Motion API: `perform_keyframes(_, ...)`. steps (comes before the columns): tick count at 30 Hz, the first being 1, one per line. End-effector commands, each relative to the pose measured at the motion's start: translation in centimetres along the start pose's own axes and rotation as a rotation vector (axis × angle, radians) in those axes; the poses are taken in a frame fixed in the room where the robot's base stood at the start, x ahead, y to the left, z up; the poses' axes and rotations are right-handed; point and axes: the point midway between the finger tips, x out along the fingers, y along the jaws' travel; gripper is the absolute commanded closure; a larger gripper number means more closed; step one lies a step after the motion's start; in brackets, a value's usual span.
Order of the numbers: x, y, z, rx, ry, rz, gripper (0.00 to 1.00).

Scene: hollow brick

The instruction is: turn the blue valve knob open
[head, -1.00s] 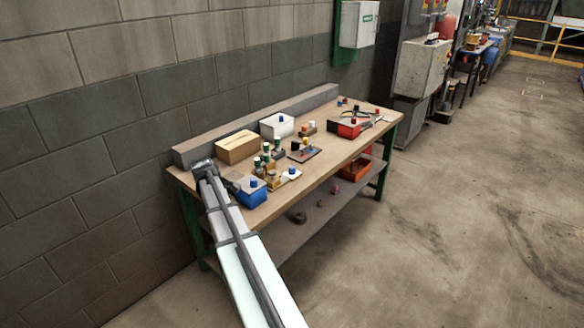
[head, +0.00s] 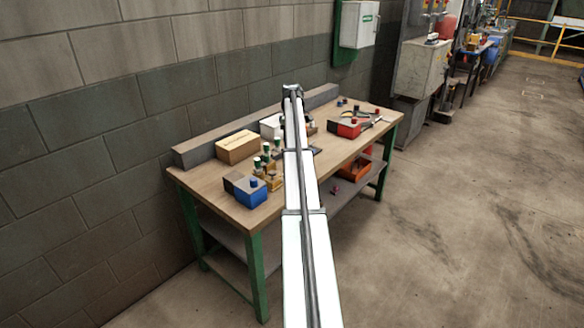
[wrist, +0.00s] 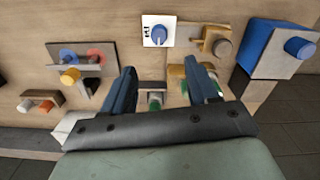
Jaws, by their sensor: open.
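My gripper (wrist: 159,66) is open and empty over the bench; its two dark blue fingers are spread in the wrist view. A blue knob (wrist: 159,34) with a pointer line stands on a white labelled plate (wrist: 147,41), beyond the fingertips and apart from them. The arm hides this plate in the head view. Another blue knob (wrist: 299,47) sits on a blue box (wrist: 268,45) at the right; that box (head: 250,196) is at the bench's near left in the head view. A third blue knob (wrist: 66,55) is at the left. I cannot tell which is the valve.
Green-topped fittings (wrist: 155,98) are between and beside my fingers. A yellow knob (wrist: 70,76) and an orange knob (wrist: 46,107) stand at the left.

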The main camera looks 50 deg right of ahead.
Motion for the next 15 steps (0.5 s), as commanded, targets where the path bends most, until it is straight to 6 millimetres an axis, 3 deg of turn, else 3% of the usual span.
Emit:
perform_keyframes(7,2.2,0.2,0.1,0.006,0.002,-0.002,0.41)
perform_keyframes(15,7.0,0.1,0.1,0.005,0.001,-0.003,0.41)
